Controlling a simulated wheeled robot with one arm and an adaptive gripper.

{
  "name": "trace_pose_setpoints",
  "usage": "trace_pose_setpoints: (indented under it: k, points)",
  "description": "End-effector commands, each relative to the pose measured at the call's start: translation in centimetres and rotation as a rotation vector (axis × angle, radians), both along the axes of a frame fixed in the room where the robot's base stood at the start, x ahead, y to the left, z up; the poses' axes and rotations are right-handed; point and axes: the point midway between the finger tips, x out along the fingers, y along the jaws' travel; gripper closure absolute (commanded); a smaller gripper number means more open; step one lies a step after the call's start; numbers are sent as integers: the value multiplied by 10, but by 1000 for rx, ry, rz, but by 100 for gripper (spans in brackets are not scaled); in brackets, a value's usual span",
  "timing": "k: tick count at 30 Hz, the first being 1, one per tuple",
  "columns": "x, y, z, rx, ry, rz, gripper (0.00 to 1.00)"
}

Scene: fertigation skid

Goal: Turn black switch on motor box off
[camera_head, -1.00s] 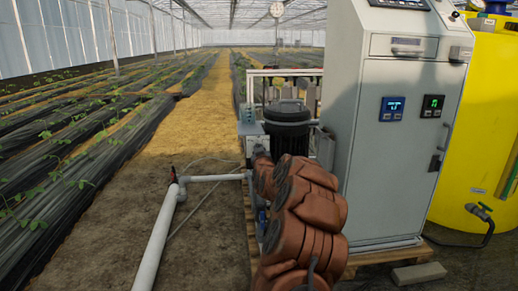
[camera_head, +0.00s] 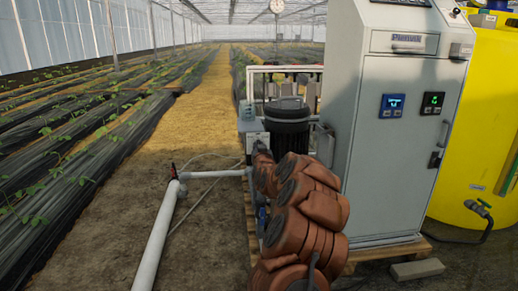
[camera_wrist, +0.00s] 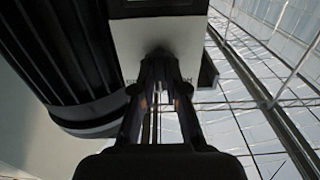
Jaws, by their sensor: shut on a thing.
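The motor box (camera_wrist: 160,32) is a pale box on the side of the black ribbed motor (camera_wrist: 60,50), seen from below in the wrist view. In the head view the box (camera_head: 253,135) is left of the motor (camera_head: 287,124). My gripper (camera_wrist: 160,66) is up against the box face, its two fingers closed around a small dark part that I take for the black switch (camera_wrist: 159,53). The fingers hide most of it, and its turn position cannot be read. In the head view my arm hides the gripper and switch.
A tall grey cabinet (camera_head: 393,155) with two small displays stands close right of my arm. A yellow tank (camera_head: 478,120) is behind it. White pipe (camera_head: 160,235) with a red-handled valve (camera_head: 174,172) runs along the floor at left. The straw path beyond is clear.

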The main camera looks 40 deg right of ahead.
Motion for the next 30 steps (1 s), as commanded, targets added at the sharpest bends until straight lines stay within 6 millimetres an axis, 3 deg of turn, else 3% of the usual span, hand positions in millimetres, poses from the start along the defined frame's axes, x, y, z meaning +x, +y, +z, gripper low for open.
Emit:
trace_pose_setpoints:
  k: [8,20,30]
  points:
    - [0,0,0,0,1,1,62]
    - [-3,2,0,1,1,1,62]
    - [-27,20,0,2,1,1,62]
